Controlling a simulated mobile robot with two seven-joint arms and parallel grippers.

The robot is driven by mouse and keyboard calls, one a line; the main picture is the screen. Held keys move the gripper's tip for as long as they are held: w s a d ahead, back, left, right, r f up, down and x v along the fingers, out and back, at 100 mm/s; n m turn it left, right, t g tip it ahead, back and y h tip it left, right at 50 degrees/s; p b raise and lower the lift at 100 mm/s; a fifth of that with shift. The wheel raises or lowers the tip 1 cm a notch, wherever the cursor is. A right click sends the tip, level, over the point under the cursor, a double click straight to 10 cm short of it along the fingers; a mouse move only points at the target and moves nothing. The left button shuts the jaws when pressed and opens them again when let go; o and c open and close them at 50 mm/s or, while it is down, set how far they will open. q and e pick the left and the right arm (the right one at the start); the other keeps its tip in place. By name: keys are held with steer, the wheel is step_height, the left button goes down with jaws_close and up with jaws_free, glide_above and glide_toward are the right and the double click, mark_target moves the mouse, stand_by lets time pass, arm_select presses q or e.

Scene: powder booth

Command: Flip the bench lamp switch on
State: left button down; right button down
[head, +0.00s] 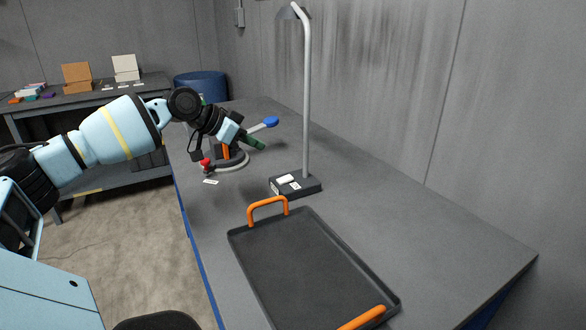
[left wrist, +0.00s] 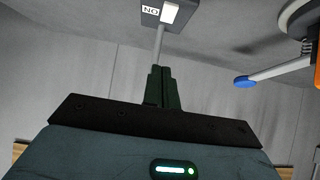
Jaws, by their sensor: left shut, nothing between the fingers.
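The bench lamp (head: 307,100) stands upright on the grey bench, with a dark base (head: 311,186) and a thin grey post. A white rocker switch (head: 286,180) sits on top of the base. In the left wrist view the switch (left wrist: 171,12) shows at the top edge beside a white ON label (left wrist: 151,10), which appears upside down. My left gripper (head: 261,146) has dark green fingers, shut and empty, above the bench behind and left of the lamp base. The fingers (left wrist: 160,70) look apart from the switch. My right gripper is out of view.
A black tray (head: 300,268) with orange handles lies in front of the lamp. A stand with a blue-ended lever (head: 270,122) and a red knob (head: 205,163) is by my left gripper. A back table holds boxes (head: 77,75). The bench right of the lamp is clear.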

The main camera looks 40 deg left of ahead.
arm_select(q)
steer(key=shift+s, duration=0.15)
steer(key=p, duration=0.1)
glide_above(285, 179)
steer(key=f, duration=0.5)
steer(key=shift+s+f, duration=0.35)
steer(key=f, duration=0.3)
steer(key=shift+w+f, duration=0.2)
steer(key=shift+w, duration=0.05)
steer(key=shift+w+f, duration=0.1)
steer(key=shift+f, duration=0.35)
